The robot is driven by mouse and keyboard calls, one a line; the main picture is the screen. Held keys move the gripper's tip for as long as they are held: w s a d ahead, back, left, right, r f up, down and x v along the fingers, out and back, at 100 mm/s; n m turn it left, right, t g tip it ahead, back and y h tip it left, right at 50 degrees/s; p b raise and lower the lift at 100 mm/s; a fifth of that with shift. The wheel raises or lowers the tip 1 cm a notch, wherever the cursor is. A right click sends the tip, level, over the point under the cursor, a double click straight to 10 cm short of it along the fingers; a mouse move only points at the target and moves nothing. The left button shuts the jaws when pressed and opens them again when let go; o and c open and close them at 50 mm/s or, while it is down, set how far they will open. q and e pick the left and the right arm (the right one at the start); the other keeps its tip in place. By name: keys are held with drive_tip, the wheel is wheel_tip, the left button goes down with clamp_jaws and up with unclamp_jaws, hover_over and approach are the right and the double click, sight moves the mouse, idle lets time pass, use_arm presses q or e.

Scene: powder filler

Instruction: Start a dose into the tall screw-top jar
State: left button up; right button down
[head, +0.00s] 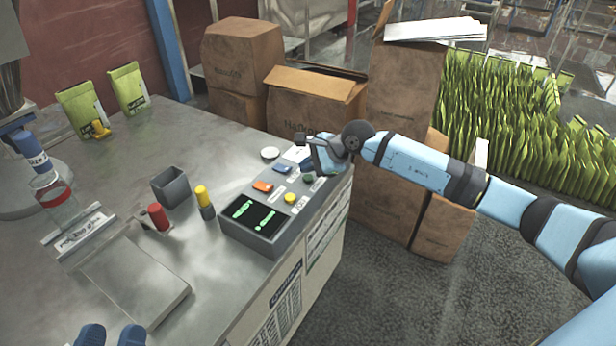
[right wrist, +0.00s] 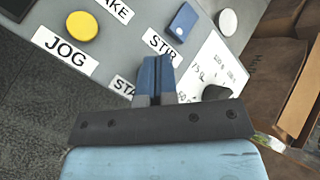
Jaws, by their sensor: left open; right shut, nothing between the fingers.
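A clear jar with a red band (head: 58,205) stands at the left of the steel bench, below a blue-labelled spout (head: 30,152). The grey control panel (head: 240,232) is at the bench's right edge, with lit screens and several coloured buttons. My right gripper (head: 303,143) is shut and empty over the panel's far end. In the right wrist view its fingers (right wrist: 155,75) point at the panel between the STIR label (right wrist: 160,46) and a label starting "STA" (right wrist: 124,88); they hide part of it. Contact cannot be told. My left gripper (head: 111,336) is open and empty at the bottom edge.
A yellow JOG button (right wrist: 83,26) and a blue switch (right wrist: 183,22) are near my right fingers. A flat metal plate (head: 135,275), grey bin (head: 171,188) and red and yellow-topped items stand on the bench. Cardboard boxes (head: 310,100) stand behind the panel.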

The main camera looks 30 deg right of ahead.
sight(308, 178)
drive_tip(key=shift+f, duration=0.1)
drive_tip(key=shift+f+b, duration=0.3)
drive_tip(key=shift+b, duration=0.05)
drive_tip(key=shift+f+b, duration=0.3)
drive_tip(key=shift+f, duration=0.15)
idle(0.5)
drive_tip(key=shift+r, duration=0.15)
drive_tip(key=shift+r+p, duration=0.5)
drive_tip(key=shift+r, duration=0.2)
drive_tip(key=shift+r+p, duration=1.4)
drive_tip(key=shift+r, duration=1.15)
